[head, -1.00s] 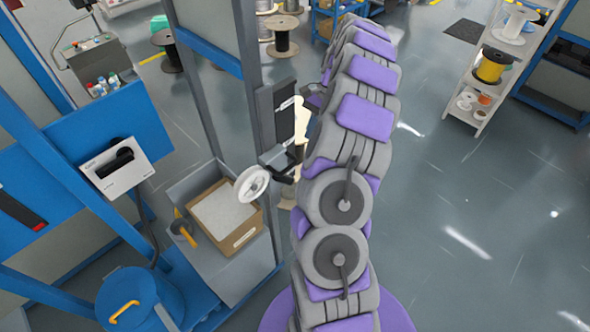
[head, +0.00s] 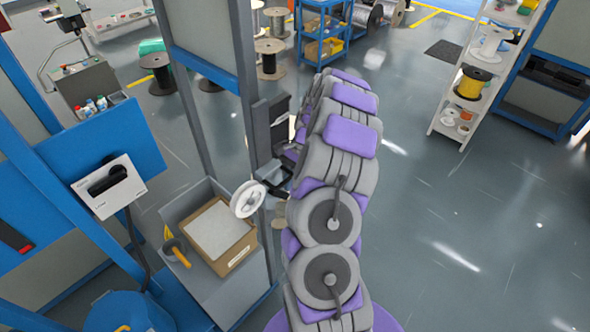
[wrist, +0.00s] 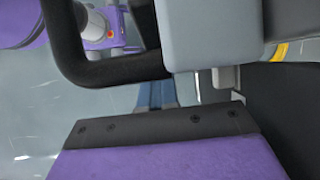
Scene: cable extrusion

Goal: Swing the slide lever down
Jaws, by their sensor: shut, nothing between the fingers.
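The dark slide unit (head: 271,125) stands on a grey post of the blue frame, left of my arm, with a white handwheel (head: 248,199) at its lower end. I cannot clearly make out the slide lever in the head view. A black looped bar (wrist: 110,70) crosses the upper left of the wrist view, beside a grey block (wrist: 212,35); I cannot tell whether the bar is the lever. My gripper (wrist: 160,125) shows as a purple body with a black front edge, shut and empty, just below the bar. In the head view my own arm hides it.
A grey bin with a cardboard box (head: 220,232) stands below the handwheel. A white switch box (head: 108,186) with a black handle is on the blue frame at left. Shelves with spools (head: 478,75) stand at far right. The floor right of my arm is clear.

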